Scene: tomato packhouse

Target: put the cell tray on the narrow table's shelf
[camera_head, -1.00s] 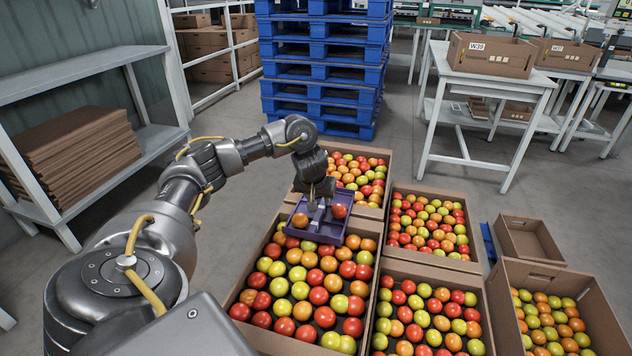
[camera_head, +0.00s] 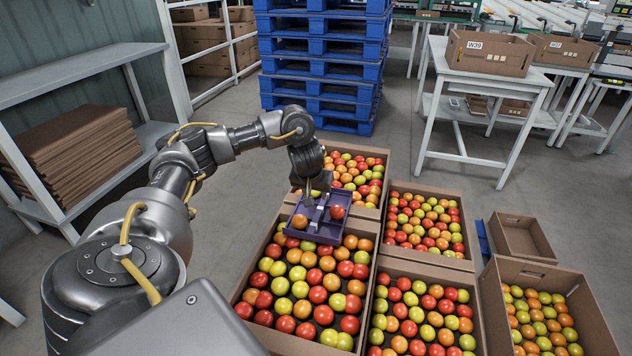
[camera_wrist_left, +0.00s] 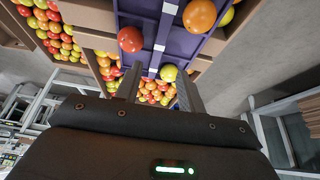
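The cell tray (camera_head: 329,232) is purple, with an orange tomato on its left and a red one on its right. It lies over the back part of a tomato crate. In the left wrist view the tray (camera_wrist_left: 188,45) shows at the top, with a pale strip along its middle. My left gripper (camera_head: 317,198) is at the tray's far side, pointing down. In the wrist view its two fingers (camera_wrist_left: 158,80) stand apart, with no clear contact on the tray. The narrow table (camera_head: 490,80) stands at the back right, its shelf (camera_head: 462,118) below the top. My right gripper is not in view.
Tomato-filled crates (camera_head: 431,262) crowd the floor beneath and right of the tray. An empty carton (camera_head: 522,238) stands further right. Blue pallets (camera_head: 318,70) rise behind. A rack with flat cardboard (camera_head: 75,155) is at left. Bare floor lies between crates and table.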

